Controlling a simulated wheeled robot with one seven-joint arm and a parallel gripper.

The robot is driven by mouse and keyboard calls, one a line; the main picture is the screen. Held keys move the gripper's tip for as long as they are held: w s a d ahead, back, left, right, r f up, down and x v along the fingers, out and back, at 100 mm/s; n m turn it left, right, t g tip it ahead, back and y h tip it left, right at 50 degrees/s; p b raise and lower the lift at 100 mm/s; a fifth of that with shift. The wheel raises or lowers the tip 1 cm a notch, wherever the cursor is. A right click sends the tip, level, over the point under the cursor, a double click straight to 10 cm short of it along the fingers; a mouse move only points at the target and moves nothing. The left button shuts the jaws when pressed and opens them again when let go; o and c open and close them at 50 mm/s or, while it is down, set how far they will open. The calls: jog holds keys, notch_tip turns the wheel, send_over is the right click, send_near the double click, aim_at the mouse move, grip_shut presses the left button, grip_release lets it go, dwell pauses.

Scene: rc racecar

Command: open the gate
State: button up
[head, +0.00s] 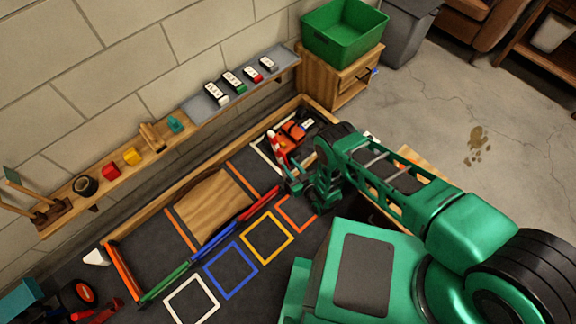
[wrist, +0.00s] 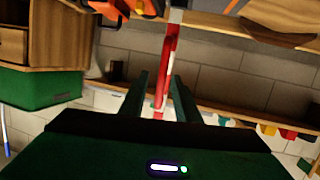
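A red-and-white striped bar, which looks like the gate (head: 276,146), stands beside the orange car (head: 294,130) at the far end of the dark track. My gripper (head: 288,182) is just in front of the bar in the head view, low over the track. In the wrist view my gripper (wrist: 157,88) has its fingers apart. I cannot tell whether either finger touches the bar. My arm hides part of the track behind it.
A wooden ramp (head: 212,205) lies on the track, with a green, blue and red rail (head: 207,252) along it. Coloured squares (head: 231,271) are marked on the floor. A shelf (head: 205,106) runs along the wall. A green bin (head: 343,32) sits on a wooden cabinet (head: 343,80).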

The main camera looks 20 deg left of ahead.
jog(key=v, duration=1)
jog(key=shift+s+d, duration=0.15)
jog(key=shift+d, duration=0.15)
